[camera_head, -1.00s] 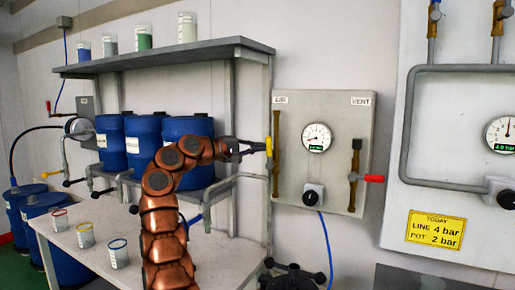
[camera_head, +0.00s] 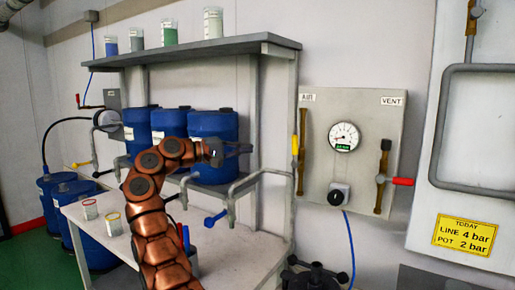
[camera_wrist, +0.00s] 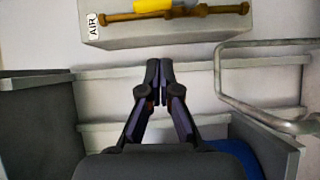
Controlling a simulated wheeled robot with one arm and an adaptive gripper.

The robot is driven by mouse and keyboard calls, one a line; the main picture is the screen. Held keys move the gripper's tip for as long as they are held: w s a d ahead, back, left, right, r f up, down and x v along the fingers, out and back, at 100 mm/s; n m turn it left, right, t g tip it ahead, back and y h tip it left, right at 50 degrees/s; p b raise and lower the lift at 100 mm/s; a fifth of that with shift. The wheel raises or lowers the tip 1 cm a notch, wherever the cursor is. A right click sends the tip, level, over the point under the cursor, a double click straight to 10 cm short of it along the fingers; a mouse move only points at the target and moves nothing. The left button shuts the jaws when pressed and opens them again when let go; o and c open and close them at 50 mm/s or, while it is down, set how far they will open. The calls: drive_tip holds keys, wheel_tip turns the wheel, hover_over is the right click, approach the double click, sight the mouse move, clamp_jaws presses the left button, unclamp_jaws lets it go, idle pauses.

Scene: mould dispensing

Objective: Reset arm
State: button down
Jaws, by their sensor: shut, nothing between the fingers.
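My gripper (camera_head: 246,149) is shut and empty at the end of my copper-coloured arm, in front of the blue drums in the head view. In the wrist view my gripper's fingertips (camera_wrist: 159,64) meet, with nothing between them. The panel (camera_head: 365,112) with AIR and VENT labels stands to the right of my gripper, apart from it. Its yellow AIR handle (camera_head: 295,145) hangs down. The red VENT handle (camera_head: 402,181) sticks out to the right. The yellow handle also shows at the top of the wrist view (camera_wrist: 152,5).
Several blue drums (camera_head: 212,128) stand on a rack behind my arm, with bent grey pipes (camera_head: 238,187) in front. A shelf (camera_head: 200,53) above holds several beakers. Cups (camera_head: 113,224) stand on the bench (camera_head: 245,255). A yellow sign (camera_head: 464,234) reads line 4 bar, pot 2 bar.

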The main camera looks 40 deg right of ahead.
drive_tip(key=shift+w+a, duration=0.15)
drive_tip(key=shift+a, duration=0.4)
